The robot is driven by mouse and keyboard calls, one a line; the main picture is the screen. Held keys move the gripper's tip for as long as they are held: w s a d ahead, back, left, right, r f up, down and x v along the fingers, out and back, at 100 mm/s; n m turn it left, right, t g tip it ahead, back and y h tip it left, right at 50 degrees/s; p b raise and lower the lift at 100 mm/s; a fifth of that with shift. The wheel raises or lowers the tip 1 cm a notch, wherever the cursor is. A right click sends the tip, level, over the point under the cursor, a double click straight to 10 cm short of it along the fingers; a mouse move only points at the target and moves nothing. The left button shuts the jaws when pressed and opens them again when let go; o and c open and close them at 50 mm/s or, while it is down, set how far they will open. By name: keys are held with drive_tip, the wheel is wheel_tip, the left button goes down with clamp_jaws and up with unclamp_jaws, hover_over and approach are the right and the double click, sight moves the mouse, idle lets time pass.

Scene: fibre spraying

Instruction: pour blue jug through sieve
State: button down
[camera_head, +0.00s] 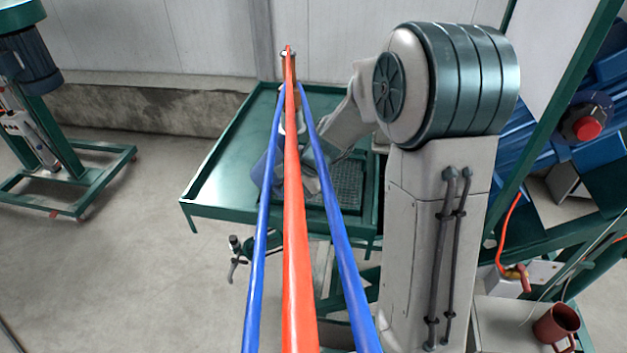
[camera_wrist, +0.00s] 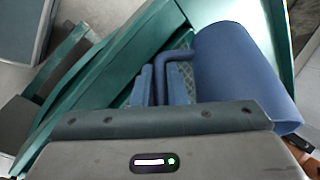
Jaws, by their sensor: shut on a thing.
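The blue jug (camera_wrist: 235,65) fills the right of the wrist view, with its bent handle (camera_wrist: 174,56) on its left side. My gripper (camera_wrist: 163,84) is shut on this handle. In the head view the jug (camera_head: 267,168) is mostly hidden behind hoses and my arm, above the green table; its exact tilt and contents cannot be told. The sieve's mesh (camera_head: 349,183) lies in the right part of the table, partly covered by my arm. A patch of mesh also shows behind the handle in the wrist view.
The left part of the green table (camera_head: 222,178) is clear. Red and blue hoses (camera_head: 294,230) run up the middle of the head view. A brown mug (camera_head: 556,325) stands at lower right. Green-framed machines stand at left (camera_head: 75,165) and right (camera_head: 590,135).

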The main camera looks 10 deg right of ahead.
drive_tip(key=shift+f+y+b, duration=0.35)
drive_tip(key=shift+y+b, duration=0.15)
drive_tip(key=shift+b, duration=0.7)
drive_tip(key=shift+a+f+y+b, duration=0.15)
drive_tip(key=shift+f+y+b, duration=0.45)
drive_tip(key=shift+b, duration=1.4)
drive_tip(key=shift+a+r+m+t+y+b, duration=0.15)
drive_tip(key=shift+r+y+b, duration=0.2)
drive_tip(key=shift+y, duration=0.2)
drive_tip(key=shift+r+m+t+y+b, duration=0.15)
drive_tip(key=shift+r+y+b, duration=0.1)
drive_tip(key=shift+y+b, duration=0.25)
drive_tip(key=shift+a+f+y+b, duration=0.1)
drive_tip(key=shift+f+y+b, duration=0.3)
drive_tip(key=shift+y+b, duration=0.65)
drive_tip(key=shift+d+r+t+y+b, duration=0.3)
drive_tip(key=shift+d+r+y+b, duration=0.15)
drive_tip(key=shift+y+b, duration=0.4)
drive_tip(key=shift+d+r+m+t+y+b, duration=0.1)
drive_tip(key=shift+r+m+t+y+b, duration=0.2)
drive_tip(key=shift+y+b, duration=0.4)
drive_tip(key=shift+d+r+m+t+y+b, duration=0.1)
drive_tip(key=shift+r+t+y+b, duration=0.2)
drive_tip(key=shift+y+b, duration=0.4)
idle(0.4)
